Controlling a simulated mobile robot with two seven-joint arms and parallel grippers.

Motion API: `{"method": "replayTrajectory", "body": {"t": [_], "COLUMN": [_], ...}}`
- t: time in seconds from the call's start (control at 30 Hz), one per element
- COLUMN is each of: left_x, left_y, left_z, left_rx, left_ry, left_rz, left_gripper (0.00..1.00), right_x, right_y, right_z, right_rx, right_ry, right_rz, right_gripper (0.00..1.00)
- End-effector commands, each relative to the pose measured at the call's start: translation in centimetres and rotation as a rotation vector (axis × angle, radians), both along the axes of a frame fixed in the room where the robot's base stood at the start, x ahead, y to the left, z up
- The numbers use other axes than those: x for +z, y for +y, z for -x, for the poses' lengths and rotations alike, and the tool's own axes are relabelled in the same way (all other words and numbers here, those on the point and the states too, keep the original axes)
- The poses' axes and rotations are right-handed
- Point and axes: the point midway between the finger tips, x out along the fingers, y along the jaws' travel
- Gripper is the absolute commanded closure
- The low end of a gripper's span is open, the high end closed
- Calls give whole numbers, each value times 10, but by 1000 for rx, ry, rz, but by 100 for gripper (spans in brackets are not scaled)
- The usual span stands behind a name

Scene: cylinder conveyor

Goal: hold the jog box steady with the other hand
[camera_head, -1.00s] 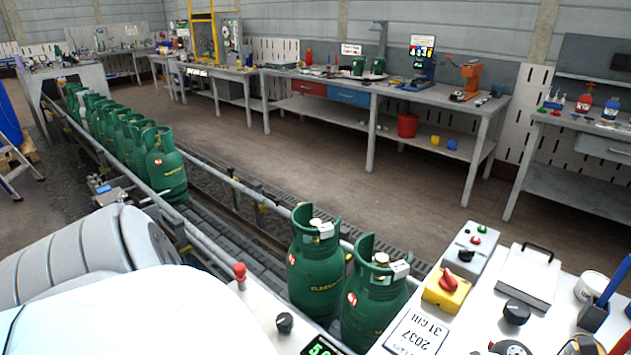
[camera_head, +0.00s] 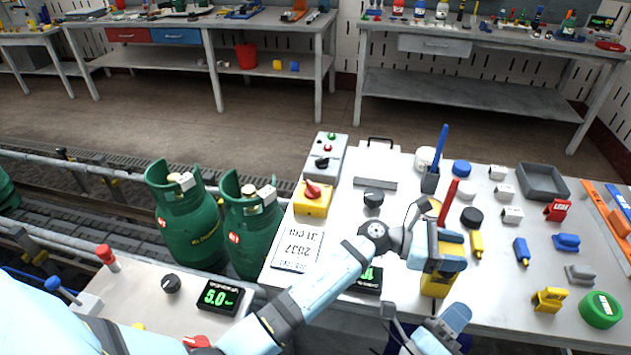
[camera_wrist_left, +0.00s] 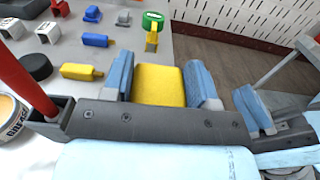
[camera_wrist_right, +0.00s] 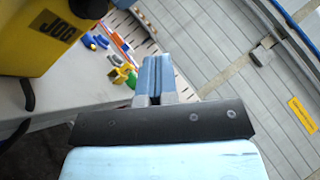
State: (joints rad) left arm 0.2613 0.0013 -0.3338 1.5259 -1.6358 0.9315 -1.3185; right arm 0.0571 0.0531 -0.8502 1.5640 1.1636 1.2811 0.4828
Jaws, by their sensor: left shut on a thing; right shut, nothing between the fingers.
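The jog box is a yellow box (camera_head: 435,285) at the front edge of the white bench in the head view. My left gripper (camera_head: 441,250) is shut on it from above. In the left wrist view its yellow body (camera_wrist_left: 160,86) fills the gap between the blue fingers. In the right wrist view the jog box (camera_wrist_right: 42,40) shows its dark "JOG" label at the upper left. My right gripper (camera_head: 440,326) is low in the head view, just below and apart from the box. In the right wrist view its fingers (camera_wrist_right: 156,72) are shut with nothing between them.
The bench (camera_head: 400,185) carries a yellow switch box (camera_head: 313,200), a grey tray (camera_head: 543,182), a green round part (camera_head: 601,309) and several small blocks. Two green gas cylinders (camera_head: 185,225) stand on the conveyor at left. The floor behind the bench is clear.

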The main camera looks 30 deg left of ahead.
Motion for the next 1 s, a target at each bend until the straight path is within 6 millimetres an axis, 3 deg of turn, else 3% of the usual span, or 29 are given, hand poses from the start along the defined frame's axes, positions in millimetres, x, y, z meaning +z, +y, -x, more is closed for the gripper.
{"method": "replayTrajectory", "body": {"t": [0.03,0.23,0.37,0.5,0.53,0.67,0.8,1.0], "left_x": [0,0,0,0,0,0,0,0], "left_y": [0,0,0,0,0,0,0,0], "left_z": [0,0,0,0,0,0,0,0], "left_rx": [0,0,0,0,0,0,0,0], "left_ry": [0,0,0,0,0,0,0,0], "left_rz": [0,0,0,0,0,0,0,0], "left_gripper": [75,75,75,75,75,75,75,75], "right_x": [-11,-9,0,24,28,32,24,7], "right_y": [12,-1,-40,-96,-98,-76,-46,-19], "right_z": [17,11,-6,-27,-26,-8,15,38], "right_rx": [16,-1,-51,-138,-143,-106,-55,-20], "right_ry": [35,16,-36,-143,-169,-266,-350,-424], "right_rz": [-14,39,201,539,613,862,1103,1365], "right_gripper": [100,100,100,100,100,100,100,100]}}
